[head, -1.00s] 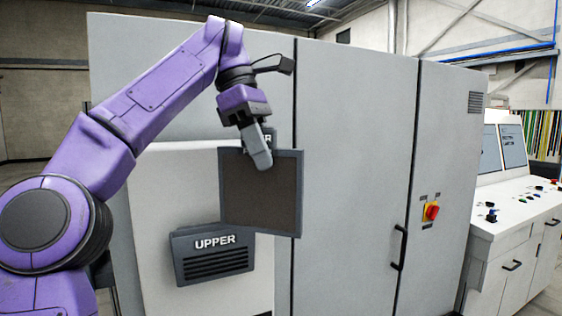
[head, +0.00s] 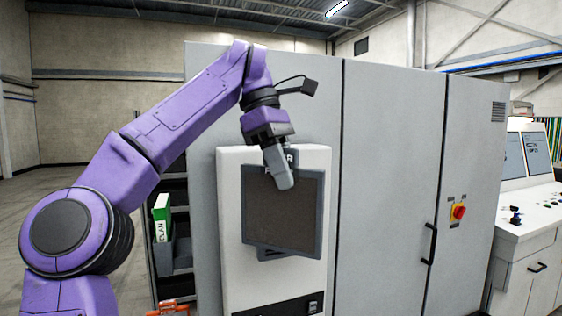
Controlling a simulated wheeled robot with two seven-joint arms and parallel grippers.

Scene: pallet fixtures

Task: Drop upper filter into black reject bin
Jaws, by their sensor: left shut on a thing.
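The filter (head: 283,220) is a dark square panel with a grey frame. My left gripper (head: 279,178) is shut on its upper edge and holds it upright in front of a white cabinet (head: 232,270). The filter hides most of the dark plate behind it, of which only a lower edge and a letter at the top show. No black reject bin can be made out in the head view. My right gripper is not in view.
A tall grey cabinet (head: 390,150) stands behind, with a red and yellow switch (head: 458,212). A control console (head: 530,225) is at right. A shelf with a green binder (head: 162,218) stands left of the cabinet. Open floor (head: 50,205) lies at far left.

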